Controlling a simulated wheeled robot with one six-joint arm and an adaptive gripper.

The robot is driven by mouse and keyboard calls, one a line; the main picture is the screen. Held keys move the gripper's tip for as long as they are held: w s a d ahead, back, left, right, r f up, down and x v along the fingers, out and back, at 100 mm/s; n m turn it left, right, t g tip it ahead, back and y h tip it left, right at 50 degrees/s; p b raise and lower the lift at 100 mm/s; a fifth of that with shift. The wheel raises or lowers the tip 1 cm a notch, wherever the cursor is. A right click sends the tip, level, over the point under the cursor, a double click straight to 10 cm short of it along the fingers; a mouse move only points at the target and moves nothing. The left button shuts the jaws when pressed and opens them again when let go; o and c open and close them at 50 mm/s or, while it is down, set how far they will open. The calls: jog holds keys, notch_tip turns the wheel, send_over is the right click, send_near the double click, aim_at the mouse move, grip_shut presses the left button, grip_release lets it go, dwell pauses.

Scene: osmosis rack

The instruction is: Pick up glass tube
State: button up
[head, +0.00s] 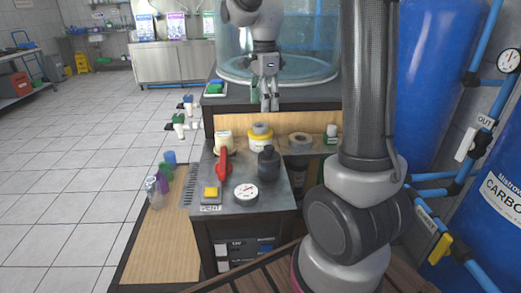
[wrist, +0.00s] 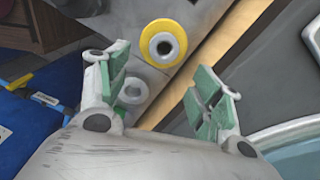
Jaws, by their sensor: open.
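My gripper (head: 269,103) hangs at the back of the bench with its fingers pointing down. In the wrist view its green-padded fingers (wrist: 165,92) are spread apart with nothing held between them. A small clear, glass-like piece (head: 151,189) stands at the front of a coloured row at the left; it may be the glass tube, but it is too small to be sure. It is well to the left of and below my gripper, and I cannot pick it out in the wrist view.
A yellow-and-white container (head: 260,137), a dark bottle (head: 268,163), a red-handled item (head: 223,164) and a gauge (head: 246,193) crowd the bench. A large clear tank (head: 310,45) stands behind my gripper. Blue tanks (head: 435,70) stand at the right. The tiled floor (head: 80,150) is open at the left.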

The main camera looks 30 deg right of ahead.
aim_at(262, 123)
jog(key=f, duration=0.7)
jog(key=shift+w+a+f, duration=0.2)
jog(key=shift+f, duration=0.2)
jog(key=shift+c, duration=0.5)
jog(key=c, duration=0.8)
